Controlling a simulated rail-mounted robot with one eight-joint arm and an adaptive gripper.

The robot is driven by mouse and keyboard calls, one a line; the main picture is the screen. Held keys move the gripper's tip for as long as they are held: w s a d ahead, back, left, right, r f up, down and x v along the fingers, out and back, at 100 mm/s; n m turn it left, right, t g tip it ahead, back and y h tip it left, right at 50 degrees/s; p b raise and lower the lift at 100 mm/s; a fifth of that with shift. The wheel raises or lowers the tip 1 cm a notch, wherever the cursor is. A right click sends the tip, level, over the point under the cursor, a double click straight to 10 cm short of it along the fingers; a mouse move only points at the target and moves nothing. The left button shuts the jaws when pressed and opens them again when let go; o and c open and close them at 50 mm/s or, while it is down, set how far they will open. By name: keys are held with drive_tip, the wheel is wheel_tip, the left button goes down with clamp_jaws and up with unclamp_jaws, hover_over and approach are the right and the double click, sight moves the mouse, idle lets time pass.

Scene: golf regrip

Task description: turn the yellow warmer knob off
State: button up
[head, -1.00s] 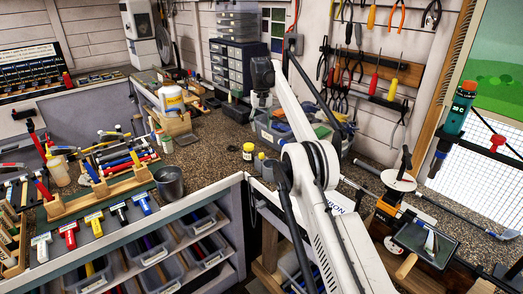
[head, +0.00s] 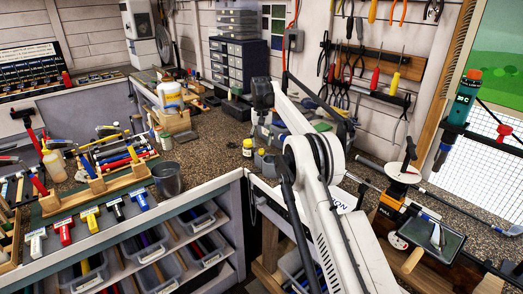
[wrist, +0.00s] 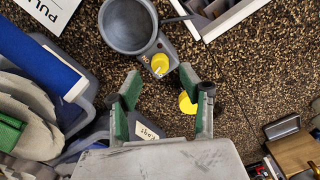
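In the wrist view, the yellow warmer knob (wrist: 160,64) sits on the small grey base of a round dark grey pot-like warmer (wrist: 127,24). It has a pale pointer mark whose setting I cannot read for sure. My gripper (wrist: 160,78) is open and empty, its green-padded fingers on either side of the knob in the picture and apart from it. In the head view, my gripper (head: 264,128) shows only small above the bench, behind my arm.
A yellow-lidded jar (head: 247,148) stands close by; its lid (wrist: 187,104) shows beside the right finger in the wrist view. A grey bin (wrist: 68,112) with cloths and discs lies left. Speckled bench is bare between.

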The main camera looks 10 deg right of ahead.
sight(262, 150)
drive_tip(key=shift+f, duration=1.95)
clamp_jaws()
